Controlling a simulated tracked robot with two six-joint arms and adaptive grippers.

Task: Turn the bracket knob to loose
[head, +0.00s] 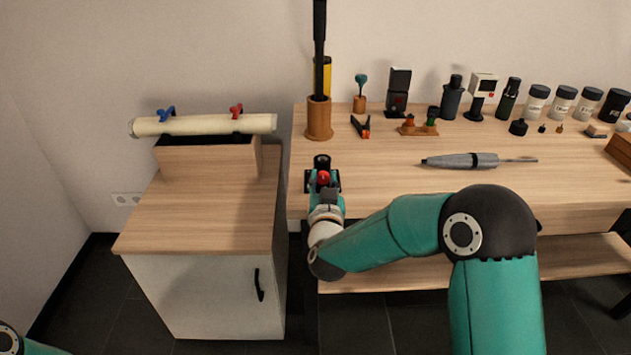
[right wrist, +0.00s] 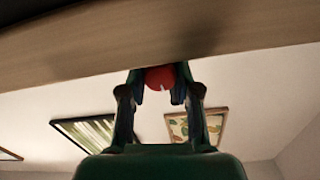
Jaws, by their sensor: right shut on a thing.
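The bracket (head: 322,162) is a small black piece with a ring at the front edge of the long wooden table. Its red knob (head: 323,177) faces the front. My right gripper (head: 325,187) reaches up to the knob from the front and is shut on it. In the right wrist view the red knob (right wrist: 161,77) sits between the two fingertips (right wrist: 160,88), with a pale mark on its face. The rest of the bracket is hidden there. My left gripper is out of view; only a bit of my left arm shows at the lower left corner.
A wooden cup (head: 319,120) with a tall black rod stands behind the bracket. A grey pen-like tool (head: 460,161) lies to the right. Several bottles and jars line the back. A cabinet (head: 198,215) stands left. The table edge (right wrist: 80,55) lies close above the fingers.

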